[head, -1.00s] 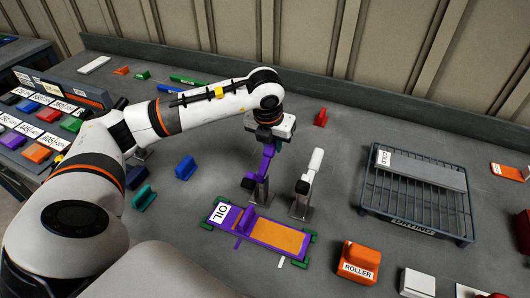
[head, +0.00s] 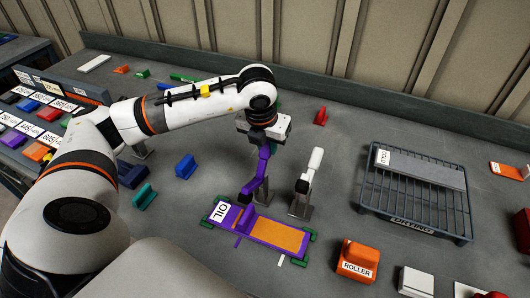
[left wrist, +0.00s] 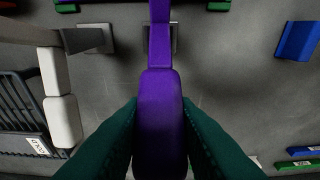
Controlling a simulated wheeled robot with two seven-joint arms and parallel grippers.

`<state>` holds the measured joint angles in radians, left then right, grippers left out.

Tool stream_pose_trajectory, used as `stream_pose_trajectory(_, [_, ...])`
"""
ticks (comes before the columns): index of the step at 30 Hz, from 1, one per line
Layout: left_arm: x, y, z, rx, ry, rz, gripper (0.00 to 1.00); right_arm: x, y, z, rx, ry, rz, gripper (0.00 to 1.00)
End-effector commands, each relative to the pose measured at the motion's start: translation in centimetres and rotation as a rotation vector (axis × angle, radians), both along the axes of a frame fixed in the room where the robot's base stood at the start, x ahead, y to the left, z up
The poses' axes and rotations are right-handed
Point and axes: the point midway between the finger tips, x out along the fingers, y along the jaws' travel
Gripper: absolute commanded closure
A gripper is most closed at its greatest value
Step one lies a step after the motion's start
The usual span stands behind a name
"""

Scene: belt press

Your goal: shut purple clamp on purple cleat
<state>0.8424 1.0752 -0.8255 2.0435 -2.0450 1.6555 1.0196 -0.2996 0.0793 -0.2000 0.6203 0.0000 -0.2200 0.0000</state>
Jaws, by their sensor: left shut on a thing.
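My left gripper (head: 263,146) is shut on the handle of the purple clamp (head: 262,172). In the left wrist view the dark green fingertips (left wrist: 160,125) press on both sides of the purple handle (left wrist: 160,95). The handle stands raised and slightly tilted, and its lower end is close to the far edge of a purple plate (head: 229,227). The plate has an orange strip and an OIL label. A purple upright piece on it (head: 245,217) may be the purple cleat; I cannot tell whether the clamp touches it. My right gripper is not in view.
A clamp with a white handle (head: 314,164) stands just right of the purple one. A drying rack (head: 366,198) and an orange roller block (head: 361,256) are farther right. Blue (head: 185,167) and teal (head: 145,195) blocks lie to the left.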

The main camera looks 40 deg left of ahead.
Motion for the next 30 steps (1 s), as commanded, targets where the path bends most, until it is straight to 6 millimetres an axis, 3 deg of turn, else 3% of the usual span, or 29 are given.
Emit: stream_pose_trajectory(30, [-4.0, -1.0, 0.5, -0.001, 0.006, -0.002, 0.88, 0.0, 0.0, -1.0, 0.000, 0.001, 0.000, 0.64])
